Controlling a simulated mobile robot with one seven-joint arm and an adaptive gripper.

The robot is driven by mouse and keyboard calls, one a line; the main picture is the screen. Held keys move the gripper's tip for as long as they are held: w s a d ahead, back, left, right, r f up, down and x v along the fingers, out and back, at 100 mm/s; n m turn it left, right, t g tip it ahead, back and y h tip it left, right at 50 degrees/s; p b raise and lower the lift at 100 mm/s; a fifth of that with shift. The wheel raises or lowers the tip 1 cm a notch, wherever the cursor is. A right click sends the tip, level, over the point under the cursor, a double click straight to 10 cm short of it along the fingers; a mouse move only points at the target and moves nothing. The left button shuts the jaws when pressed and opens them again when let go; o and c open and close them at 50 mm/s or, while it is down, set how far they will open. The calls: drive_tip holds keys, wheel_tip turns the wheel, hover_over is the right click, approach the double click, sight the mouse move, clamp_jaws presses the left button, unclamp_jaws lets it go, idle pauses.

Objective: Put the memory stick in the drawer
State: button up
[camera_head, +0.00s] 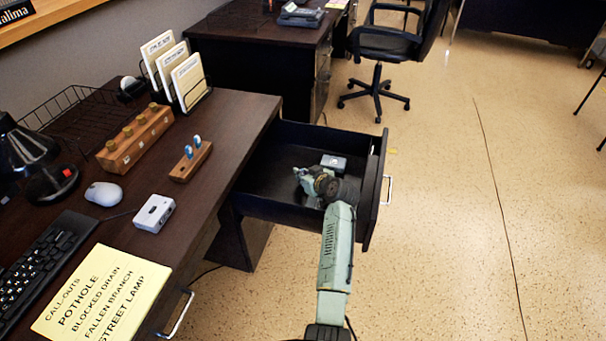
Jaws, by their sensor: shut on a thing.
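The drawer (376,190) is pulled open from the right side of the dark desk. My gripper (303,181) is inside the drawer's outline, over its floor, with my arm reaching in from the front. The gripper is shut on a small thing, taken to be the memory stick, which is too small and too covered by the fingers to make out. Two blue-topped sticks (193,147) stand upright in a small wooden holder (186,172) on the desk. A small grey box (334,162) lies in the drawer, just behind my gripper.
The desk top holds a white box (154,213), a mouse (104,194), a keyboard (42,262), a yellow call-outs sheet (102,295), a wooden block with knobs (136,138) and a card rack (186,80). An office chair (385,42) stands behind.

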drive_tip(key=shift+f+b, duration=0.4)
